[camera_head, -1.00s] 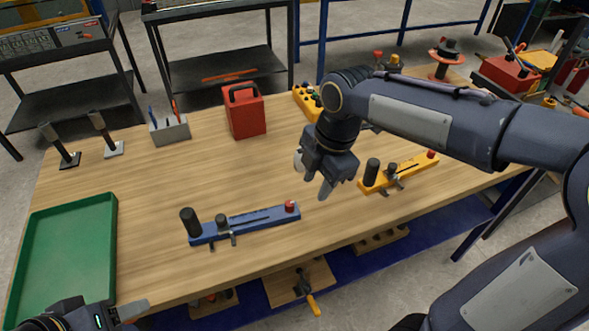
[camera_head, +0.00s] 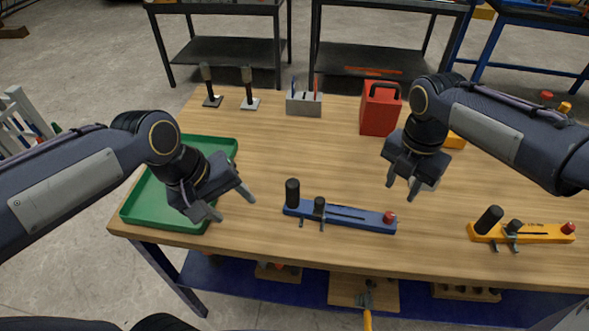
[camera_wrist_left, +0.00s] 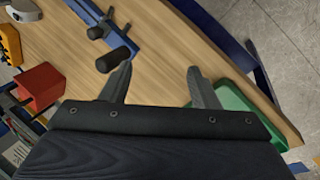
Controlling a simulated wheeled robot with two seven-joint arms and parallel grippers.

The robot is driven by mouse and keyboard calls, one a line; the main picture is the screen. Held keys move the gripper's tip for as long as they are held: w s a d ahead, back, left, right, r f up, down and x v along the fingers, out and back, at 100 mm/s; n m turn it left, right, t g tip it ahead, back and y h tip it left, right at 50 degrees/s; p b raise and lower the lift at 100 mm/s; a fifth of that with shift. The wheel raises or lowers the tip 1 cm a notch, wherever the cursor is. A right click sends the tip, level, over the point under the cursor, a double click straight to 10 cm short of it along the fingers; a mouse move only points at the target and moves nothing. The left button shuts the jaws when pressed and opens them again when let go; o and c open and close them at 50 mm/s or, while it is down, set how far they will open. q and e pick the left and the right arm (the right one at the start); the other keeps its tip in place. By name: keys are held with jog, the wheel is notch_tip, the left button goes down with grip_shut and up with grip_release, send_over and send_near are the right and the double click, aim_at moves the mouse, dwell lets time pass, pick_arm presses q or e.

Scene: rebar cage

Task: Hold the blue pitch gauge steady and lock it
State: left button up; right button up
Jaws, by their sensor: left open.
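The blue pitch gauge (camera_head: 350,217) lies on the wooden table near its front edge. It has a black upright handle at its left end, a smaller black knob beside it and a red knob at its right end. My left gripper (camera_head: 236,207) is open and empty, to the left of the gauge and above the table by the green tray. In the left wrist view the gauge (camera_wrist_left: 92,22) shows at the top, beyond the open fingers (camera_wrist_left: 160,82). My right gripper (camera_head: 402,190) hangs above the table, behind the gauge's right end, with its fingers apart and nothing between them.
A green tray (camera_head: 137,214) lies at the left. A yellow gauge (camera_head: 540,233) lies at the right. A red box (camera_head: 380,110), a grey holder (camera_head: 304,104) and two dark-handled tools stand at the back. The table middle is clear.

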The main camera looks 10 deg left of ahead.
pick_arm(q)
jog(key=w+d+f+n+g+y, duration=0.15)
jog(key=w+d+n, duration=0.25)
jog(key=w, duration=0.4)
jog(key=n+g+y, duration=0.1)
jog(key=n+y, duration=0.1)
jog(key=n, duration=0.2)
send_over(293, 194)
jog(key=w, duration=0.2)
jog(key=shift+s+a+f, duration=0.15)
jog(key=shift+f, duration=0.35)
jog(key=shift+s+a+f, duration=0.1)
jog(key=shift+f, duration=4.25)
grip_shut()
pick_arm(e)
jog(key=shift+o, duration=0.7)
